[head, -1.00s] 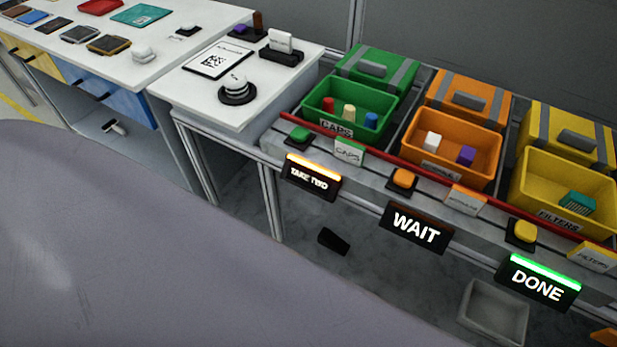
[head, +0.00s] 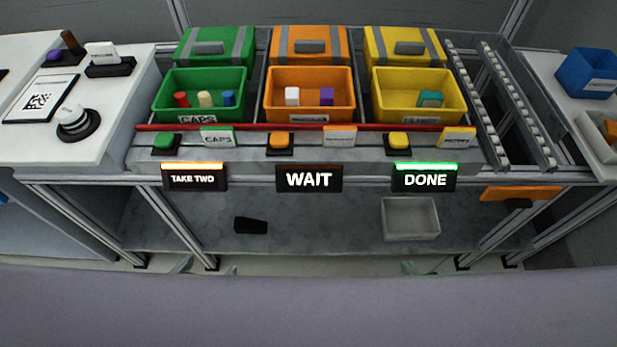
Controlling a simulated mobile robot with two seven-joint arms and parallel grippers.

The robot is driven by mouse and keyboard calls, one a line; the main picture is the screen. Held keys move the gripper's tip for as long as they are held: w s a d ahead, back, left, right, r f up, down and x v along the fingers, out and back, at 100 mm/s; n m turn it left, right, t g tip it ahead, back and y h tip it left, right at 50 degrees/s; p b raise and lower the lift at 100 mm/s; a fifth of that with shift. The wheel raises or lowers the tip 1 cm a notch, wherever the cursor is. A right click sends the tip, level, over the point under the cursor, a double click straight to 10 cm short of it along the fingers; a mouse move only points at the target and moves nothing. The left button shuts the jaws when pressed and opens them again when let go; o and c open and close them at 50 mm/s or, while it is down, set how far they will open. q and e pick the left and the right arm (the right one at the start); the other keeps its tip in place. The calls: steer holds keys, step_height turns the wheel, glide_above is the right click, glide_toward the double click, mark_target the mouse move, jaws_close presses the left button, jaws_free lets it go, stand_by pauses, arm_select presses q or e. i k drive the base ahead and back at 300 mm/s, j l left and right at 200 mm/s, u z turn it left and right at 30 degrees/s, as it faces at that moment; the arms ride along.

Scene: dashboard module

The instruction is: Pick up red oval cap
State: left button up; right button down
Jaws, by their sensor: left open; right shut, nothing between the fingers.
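A small red cap (head: 181,99) stands in the green bin (head: 198,119) labelled CAPS, at its left side. A cream piece (head: 204,98) and a blue piece (head: 228,98) stand to its right in the same bin. The red cap's exact outline is too small to tell. Only the tips of my grippers show, low in the view above the edge of my own body. My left gripper (head: 207,267) is open, below and far from the bin. My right gripper (head: 420,267) is shut and empty, further right.
An orange bin (head: 309,114) and a yellow bin (head: 419,113) stand right of the green one. A red rail (head: 310,127) runs before the bins, with buttons and lit signs below. A grey tray (head: 410,219) sits on the lower shelf. A roller track (head: 500,105) lies right.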

mark_target(180, 99)
steer(key=z, duration=1.3)
steer(key=k+j+u, duration=0.15)
steer(key=k+j, duration=0.15)
steer(key=k+u, duration=0.1)
steer(key=u, duration=1.55)
